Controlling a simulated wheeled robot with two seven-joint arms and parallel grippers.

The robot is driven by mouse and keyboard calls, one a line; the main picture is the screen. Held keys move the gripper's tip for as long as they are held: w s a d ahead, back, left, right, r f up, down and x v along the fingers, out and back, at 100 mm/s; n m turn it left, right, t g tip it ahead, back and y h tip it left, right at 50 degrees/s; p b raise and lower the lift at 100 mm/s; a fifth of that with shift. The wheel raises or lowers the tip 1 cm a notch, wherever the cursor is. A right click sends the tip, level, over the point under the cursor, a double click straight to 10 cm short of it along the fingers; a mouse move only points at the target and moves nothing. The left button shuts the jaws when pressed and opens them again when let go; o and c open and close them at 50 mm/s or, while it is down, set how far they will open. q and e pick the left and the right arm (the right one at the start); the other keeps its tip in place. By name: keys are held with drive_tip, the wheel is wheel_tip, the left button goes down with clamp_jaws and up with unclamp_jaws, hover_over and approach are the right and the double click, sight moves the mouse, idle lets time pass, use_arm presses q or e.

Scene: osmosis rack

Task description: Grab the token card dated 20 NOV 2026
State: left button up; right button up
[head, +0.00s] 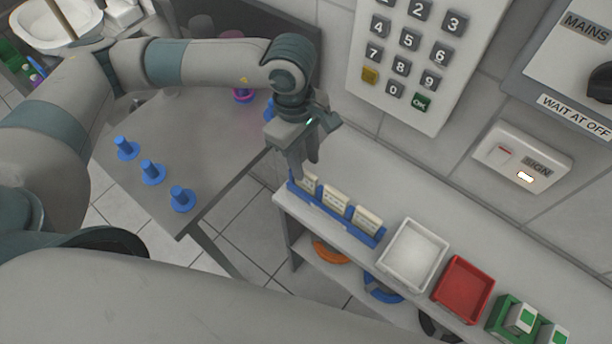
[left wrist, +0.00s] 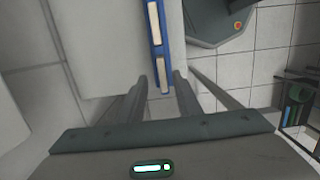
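Three cream token cards stand in a blue rack (head: 347,232) on the shelf top: a left one (head: 308,182), a middle one (head: 335,199) and a right one (head: 367,219). Their print is too small to read, so I cannot tell which is dated 20 NOV 2026. My left gripper (head: 305,168) points down just above the left card. In the left wrist view its fingers (left wrist: 162,80) are apart, with the end card (left wrist: 164,75) showing between them. Another card (left wrist: 154,24) and the blue rack (left wrist: 159,52) show there too. My right gripper is out of view.
Right of the rack stand a white tray (head: 415,257), a red tray (head: 463,290) and a green holder (head: 502,318). The wall behind carries a keypad (head: 410,55) and a SIGN reader (head: 520,158). A grey table with several blue pegs (head: 152,172) is at left.

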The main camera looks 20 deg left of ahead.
sight(305, 171)
use_arm(q)
drive_tip(key=shift+f, duration=0.3)
drive_tip(key=shift+s+f+p, duration=0.2)
drive_tip(key=shift+f+p, duration=0.3)
drive_tip(key=shift+p, duration=0.2)
drive_tip(key=f+p, duration=0.2)
drive_tip(key=f, duration=0.1)
drive_tip(key=shift+s+d+f, duration=0.15)
drive_tip(key=shift+d+f, duration=0.05)
drive_tip(key=shift+f, duration=0.35)
clamp_jaws()
